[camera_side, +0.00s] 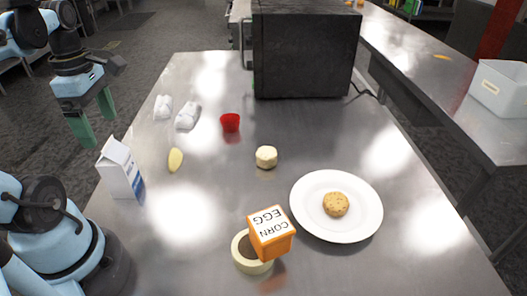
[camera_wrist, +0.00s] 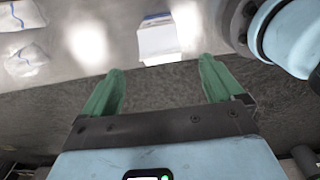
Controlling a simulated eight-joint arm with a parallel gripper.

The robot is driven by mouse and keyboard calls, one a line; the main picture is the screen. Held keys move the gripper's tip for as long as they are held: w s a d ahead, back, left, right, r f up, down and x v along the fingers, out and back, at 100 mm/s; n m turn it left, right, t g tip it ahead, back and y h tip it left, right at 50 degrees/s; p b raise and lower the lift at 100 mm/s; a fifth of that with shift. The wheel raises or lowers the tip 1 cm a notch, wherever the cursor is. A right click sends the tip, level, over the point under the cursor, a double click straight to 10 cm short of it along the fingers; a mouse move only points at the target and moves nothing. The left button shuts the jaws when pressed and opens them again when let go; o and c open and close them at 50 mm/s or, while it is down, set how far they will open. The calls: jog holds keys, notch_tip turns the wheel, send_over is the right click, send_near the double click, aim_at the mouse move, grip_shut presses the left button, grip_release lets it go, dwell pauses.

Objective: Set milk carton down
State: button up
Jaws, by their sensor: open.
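The white and blue milk carton (camera_side: 121,170) stands upright on the metal table at its left edge, close to my arm's base. My gripper (camera_side: 95,120) is up and to the left of the carton in the side view, apart from it, with green fingers pointing down. In the wrist view the carton (camera_wrist: 158,40) shows at the top, beyond the spread fingertips. My gripper (camera_wrist: 160,75) is open there, with nothing between its fingers.
On the table (camera_side: 215,215) are two white packets (camera_side: 187,115), a red cup (camera_side: 230,122), a yellow oval piece (camera_side: 175,160), a pale round piece (camera_side: 266,157), a plate (camera_side: 310,218) with a cookie (camera_side: 336,204), and an orange box (camera_side: 271,240) leaning on a tape-like ring (camera_side: 243,262). A black appliance (camera_side: 305,50) stands behind.

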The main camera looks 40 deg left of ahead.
jog(key=shift+r, duration=1.4)
jog(key=shift+w+d+f+m, duration=0.15)
jog(key=shift+w+m, duration=0.2)
jog(key=shift+m, duration=0.25)
jog(key=w+d+f+m+t, duration=0.3)
jog(key=w+d+m, duration=0.3)
jog(key=m, duration=0.7)
jog(key=w+d+f+m+t, duration=0.2)
jog(key=w+d+m+t, duration=0.2)
jog(key=m, duration=0.8)
jog(key=w+d, duration=0.2)
jog(key=d, duration=0.2)
jog(key=shift+w+d+f+m, duration=0.15)
jog(key=shift+w+f+m, duration=0.05)
jog(key=shift+f+m, duration=0.2)
